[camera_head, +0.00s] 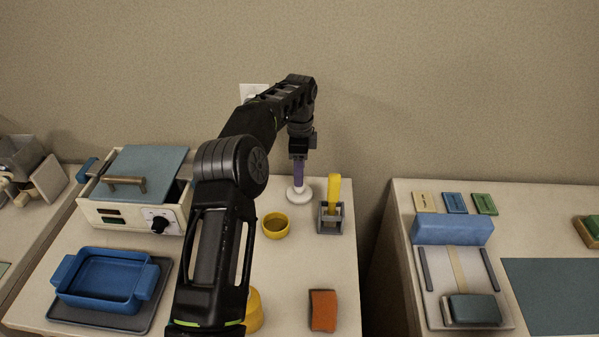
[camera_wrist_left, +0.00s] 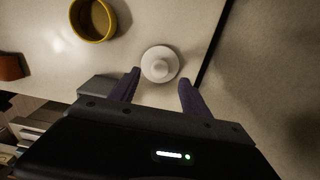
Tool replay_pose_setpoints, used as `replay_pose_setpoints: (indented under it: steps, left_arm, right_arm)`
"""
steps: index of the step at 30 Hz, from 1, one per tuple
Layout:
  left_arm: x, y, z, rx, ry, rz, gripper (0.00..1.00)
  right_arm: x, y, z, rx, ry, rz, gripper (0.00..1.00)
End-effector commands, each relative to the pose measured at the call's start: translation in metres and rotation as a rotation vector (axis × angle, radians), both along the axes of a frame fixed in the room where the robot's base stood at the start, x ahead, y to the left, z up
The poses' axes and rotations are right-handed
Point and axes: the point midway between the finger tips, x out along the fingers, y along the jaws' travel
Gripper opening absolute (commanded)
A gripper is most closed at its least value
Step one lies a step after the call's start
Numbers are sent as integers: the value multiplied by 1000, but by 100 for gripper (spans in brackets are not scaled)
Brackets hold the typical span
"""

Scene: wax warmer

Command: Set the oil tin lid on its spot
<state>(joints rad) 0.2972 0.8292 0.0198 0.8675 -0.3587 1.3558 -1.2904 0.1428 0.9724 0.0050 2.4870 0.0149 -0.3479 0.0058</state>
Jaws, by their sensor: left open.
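A white round disc with a knob on top (camera_head: 299,193), which looks like the oil tin lid, lies near the back right of the left table. It also shows in the left wrist view (camera_wrist_left: 161,63). My left gripper (camera_head: 299,183) points down over it. In the wrist view its purple fingers (camera_wrist_left: 160,77) are spread to either side of the knob, with gaps visible and nothing held. Whether the fingertips are at the knob's height is unclear. An open yellow round container (camera_head: 276,226) stands in front of the disc. My right gripper is not in view.
A grey holder with an upright yellow piece (camera_head: 333,205) stands right of the disc. An orange block (camera_head: 323,311) lies at the front right. A blue tray (camera_head: 103,281) and the warmer box (camera_head: 139,195) are left. My arm partly hides another yellow object (camera_head: 254,311).

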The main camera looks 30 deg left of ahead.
Motion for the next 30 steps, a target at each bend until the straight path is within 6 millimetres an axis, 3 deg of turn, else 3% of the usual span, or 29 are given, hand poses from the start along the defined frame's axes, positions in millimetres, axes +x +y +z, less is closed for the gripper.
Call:
replay_pose_setpoints:
  steps: [20, 30]
  left_arm:
    - [0, 0, 27, 1, 0, 0, 55]
    - [0, 0, 29, 0, -1, 0, 55]
  right_arm:
    - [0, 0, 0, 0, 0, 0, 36]
    - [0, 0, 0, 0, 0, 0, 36]
